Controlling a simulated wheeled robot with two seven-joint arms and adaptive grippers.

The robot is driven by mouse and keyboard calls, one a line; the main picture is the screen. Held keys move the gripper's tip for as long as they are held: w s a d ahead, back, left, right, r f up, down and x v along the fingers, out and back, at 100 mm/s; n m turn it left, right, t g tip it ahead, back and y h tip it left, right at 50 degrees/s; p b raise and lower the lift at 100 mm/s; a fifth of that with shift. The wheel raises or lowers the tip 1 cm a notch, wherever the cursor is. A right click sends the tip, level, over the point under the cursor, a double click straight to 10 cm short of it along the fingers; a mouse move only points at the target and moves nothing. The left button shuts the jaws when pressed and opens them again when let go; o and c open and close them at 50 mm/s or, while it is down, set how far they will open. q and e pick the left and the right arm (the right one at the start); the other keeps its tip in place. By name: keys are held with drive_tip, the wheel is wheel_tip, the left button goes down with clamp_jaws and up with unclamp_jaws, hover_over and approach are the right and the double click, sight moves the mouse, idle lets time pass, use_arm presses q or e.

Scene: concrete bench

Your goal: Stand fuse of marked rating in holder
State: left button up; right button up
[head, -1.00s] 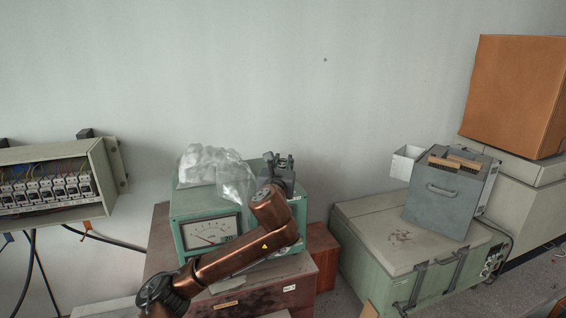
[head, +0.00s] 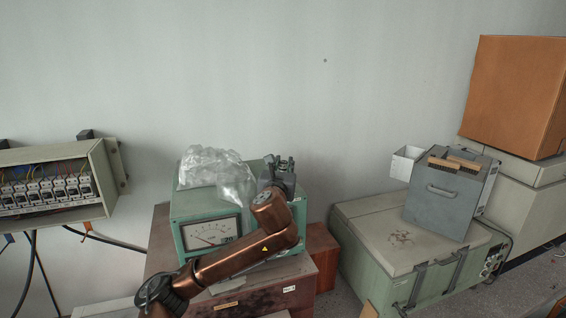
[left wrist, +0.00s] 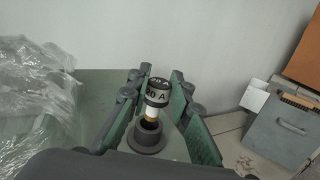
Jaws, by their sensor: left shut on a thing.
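The fuse (left wrist: 157,97) has a black cap with "20 A" in pale letters and a light body with a yellowish band below. My left gripper (left wrist: 159,80), also in the head view (head: 279,170), is shut on it, with green-padded fingers on either side. The fuse is upright, its lower end at the mouth of a dark round holder (left wrist: 148,139); I cannot tell how deep it sits. The holder is on top of the green meter box (head: 184,208), whose front carries a "20" beside the dial. My right gripper is out of view.
A crumpled clear plastic bag (head: 212,168) lies on the meter box, left of my gripper. A fuse panel (head: 50,190) is at far left. A grey case (head: 445,200) stands on a green chest (head: 375,228) to the right. The wall behind is bare.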

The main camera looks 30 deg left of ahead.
use_arm(q)
drive_tip(key=shift+p, duration=0.4)
idle(0.8)
drive_tip(key=shift+f+b, duration=0.3)
drive_tip(key=shift+f, duration=1.35)
idle(0.8)
drive_tip(key=o, duration=1.1)
drive_tip(key=shift+c, duration=0.2)
drive_tip(key=shift+s, duration=0.1)
drive_tip(key=v, duration=1.2)
